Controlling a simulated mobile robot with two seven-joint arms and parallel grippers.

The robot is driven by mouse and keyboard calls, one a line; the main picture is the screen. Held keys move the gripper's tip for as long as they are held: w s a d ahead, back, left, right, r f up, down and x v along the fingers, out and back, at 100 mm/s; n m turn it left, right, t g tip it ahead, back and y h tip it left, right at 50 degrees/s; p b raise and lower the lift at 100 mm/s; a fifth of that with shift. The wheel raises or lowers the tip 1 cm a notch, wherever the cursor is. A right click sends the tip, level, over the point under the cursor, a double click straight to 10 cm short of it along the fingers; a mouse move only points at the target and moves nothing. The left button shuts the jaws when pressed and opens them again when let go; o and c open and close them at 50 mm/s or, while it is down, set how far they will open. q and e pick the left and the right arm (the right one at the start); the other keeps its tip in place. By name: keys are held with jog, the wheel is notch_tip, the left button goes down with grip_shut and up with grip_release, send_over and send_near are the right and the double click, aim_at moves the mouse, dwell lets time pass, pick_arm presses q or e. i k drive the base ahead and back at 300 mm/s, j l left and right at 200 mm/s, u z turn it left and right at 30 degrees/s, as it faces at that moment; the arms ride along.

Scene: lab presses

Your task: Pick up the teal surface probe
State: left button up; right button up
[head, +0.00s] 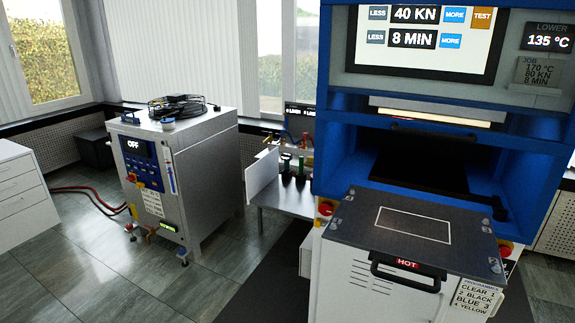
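A small upright item with a teal-green top (286,158), seemingly the teal surface probe, stands in a dark holder on the small side table (285,198) left of the blue press. A similar upright item with a darker top (301,162) stands just right of it. Both are small and far off, so their detail is unclear. Neither of my grippers is in view.
The blue press (340,150) stands at the right, with a dark plate (350,230) marked HOT at its front. A white panel (262,173) stands at the table's left edge. A grey cabinet unit (205,170) carries coiled black cable. The tiled floor between is clear.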

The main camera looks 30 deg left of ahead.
aim_at(286, 157)
jog(key=u, duration=1.5)
jog(key=i+u, duration=0.4)
jog(key=i, duration=1)
jog(key=i+j, duration=0.1)
jog(key=i, duration=3.15)
jog(key=i+z, duration=0.15)
jog(key=z, duration=0.3)
jog(key=i+j+z, duration=0.1)
jog(key=z, duration=0.3)
jog(key=i+j+z, duration=0.15)
jog(key=z, duration=0.3)
jog(key=i+z, duration=0.1)
jog(key=z, duration=1.65)
